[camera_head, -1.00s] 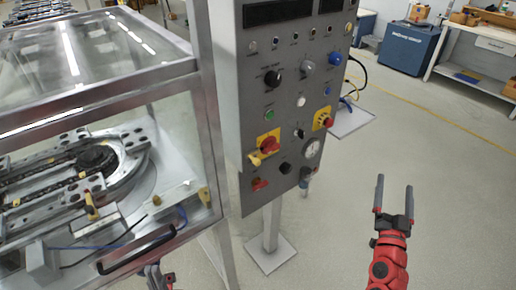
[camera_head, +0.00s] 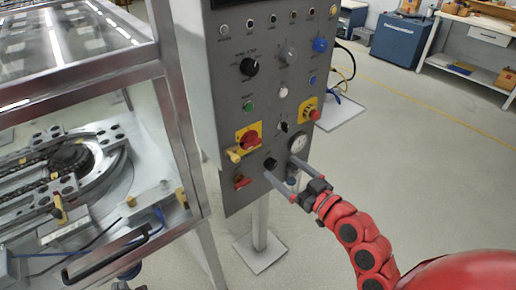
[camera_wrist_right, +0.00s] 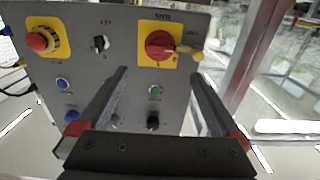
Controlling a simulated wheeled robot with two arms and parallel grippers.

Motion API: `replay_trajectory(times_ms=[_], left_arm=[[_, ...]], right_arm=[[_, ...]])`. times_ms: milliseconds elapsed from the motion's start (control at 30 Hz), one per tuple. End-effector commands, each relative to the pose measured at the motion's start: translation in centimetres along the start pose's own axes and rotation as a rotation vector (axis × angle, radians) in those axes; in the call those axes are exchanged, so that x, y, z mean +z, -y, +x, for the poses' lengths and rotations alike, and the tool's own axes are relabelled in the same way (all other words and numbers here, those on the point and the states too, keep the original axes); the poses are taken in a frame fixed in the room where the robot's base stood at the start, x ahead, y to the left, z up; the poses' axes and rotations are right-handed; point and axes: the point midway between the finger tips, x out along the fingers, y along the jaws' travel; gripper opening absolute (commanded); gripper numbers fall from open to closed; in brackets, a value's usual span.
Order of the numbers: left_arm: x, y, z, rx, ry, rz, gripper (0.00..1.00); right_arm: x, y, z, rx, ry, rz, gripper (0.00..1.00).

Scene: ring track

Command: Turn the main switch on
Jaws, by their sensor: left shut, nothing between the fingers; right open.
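The main switch (camera_head: 249,139) is a red rotary knob on a yellow plate, low on the left of the grey control panel (camera_head: 215,75). A yellow piece sticks out at its lower left. In the right wrist view, which shows the panel upside down, the main switch (camera_wrist_right: 160,45) is beyond the fingertips. My right gripper (camera_head: 278,170) is open and empty, in front of the lower panel, below and right of the switch and apart from it. It also shows in the wrist view (camera_wrist_right: 158,75). My left gripper (camera_head: 121,286) barely shows at the bottom edge.
A red emergency button (camera_head: 312,114) on yellow, a green button (camera_head: 248,105), a gauge (camera_head: 298,143) and a smaller red knob (camera_head: 241,181) surround the switch. A framed glass enclosure (camera_head: 175,110) stands close at left.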

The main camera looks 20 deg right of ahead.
Motion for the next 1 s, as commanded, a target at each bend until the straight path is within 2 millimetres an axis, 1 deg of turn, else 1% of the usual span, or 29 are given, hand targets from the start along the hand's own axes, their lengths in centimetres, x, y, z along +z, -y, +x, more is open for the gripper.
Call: replay_trajectory(times_ms=[33, 400, 533, 700, 1000], left_arm=[[-0.1, 0.0, 0.6, 0.0, 0.0, 0.0, 0.0], [-0.4, 0.1, 2.6, 0.0, 0.0, 0.0, 0.0], [-0.5, 0.1, 3.0, 0.0, 0.0, 0.0, 0.0], [-0.5, 0.2, 3.2, 0.0, 0.001, 0.0, 0.0], [-0.5, 0.2, 3.2, 0.0, 0.0, 0.0, 0.0]], right_arm=[[-0.4, 0.2, 1.0, -0.006, 0.0, -0.001, 1.0], [-0.5, 0.1, 8.0, -0.003, -0.001, 0.001, 1.0], [-0.2, 0.0, 9.9, -0.001, 0.001, 0.004, 1.0], [-0.2, -0.1, 11.4, 0.002, -0.002, 0.001, 1.0], [0.0, -0.1, 11.7, 0.002, -0.001, 0.001, 1.0]])
